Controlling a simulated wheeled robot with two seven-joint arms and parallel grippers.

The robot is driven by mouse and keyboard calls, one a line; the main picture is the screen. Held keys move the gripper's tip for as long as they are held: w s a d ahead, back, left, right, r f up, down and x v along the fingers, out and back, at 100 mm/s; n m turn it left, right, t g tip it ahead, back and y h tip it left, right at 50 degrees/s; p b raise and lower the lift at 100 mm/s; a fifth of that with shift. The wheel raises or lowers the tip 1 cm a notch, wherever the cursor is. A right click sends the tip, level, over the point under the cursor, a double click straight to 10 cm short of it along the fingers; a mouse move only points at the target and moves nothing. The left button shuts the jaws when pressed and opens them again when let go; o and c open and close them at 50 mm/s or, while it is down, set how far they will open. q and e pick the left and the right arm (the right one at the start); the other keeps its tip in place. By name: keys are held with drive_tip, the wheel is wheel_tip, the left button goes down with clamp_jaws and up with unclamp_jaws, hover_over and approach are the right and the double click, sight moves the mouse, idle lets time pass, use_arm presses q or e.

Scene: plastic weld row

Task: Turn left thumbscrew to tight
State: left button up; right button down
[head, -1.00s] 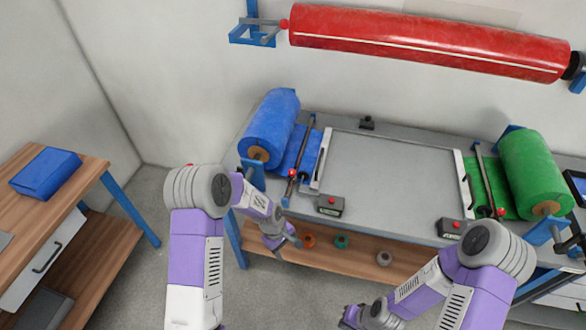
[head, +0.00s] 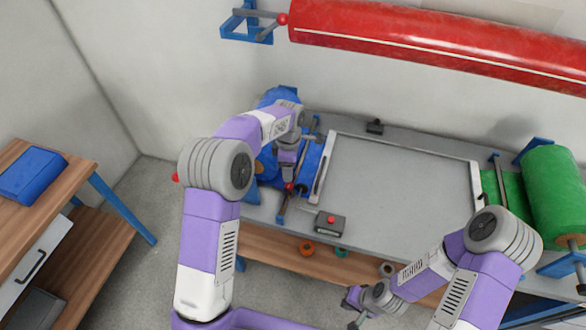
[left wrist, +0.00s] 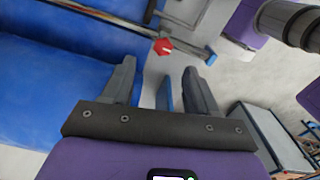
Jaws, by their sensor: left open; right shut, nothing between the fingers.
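The left thumbscrew is a small red knob (head: 289,187) at the near end of a dark bar across the blue sheet, at the bench's left. It also shows in the left wrist view (left wrist: 163,46), ahead of the fingertips and roughly centred between them. My left gripper (left wrist: 160,72) is open with nothing between its fingers. In the head view, my left gripper (head: 287,175) hangs over the blue sheet, close to the knob; contact cannot be made out. My right gripper (head: 354,304) is shut and empty, low in front of the bench.
The blue roll (head: 268,165) is partly hidden behind my left arm. A black box with a red button (head: 330,222) stands right of the knob. A grey framed plate (head: 400,180) fills mid-bench, with a green roll (head: 556,195) at right. A side table (head: 75,180) stands left.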

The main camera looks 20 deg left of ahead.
sight(289, 185)
use_arm(q)
drive_tip(key=f, duration=0.6)
drive_tip(key=shift+s+f+b, duration=0.1)
drive_tip(key=shift+s+b, duration=0.25)
drive_tip(key=shift+f, duration=0.55)
drive_tip(key=shift+w, duration=0.1)
drive_tip(key=c, duration=1)
drive_tip(key=shift+c, duration=0.2)
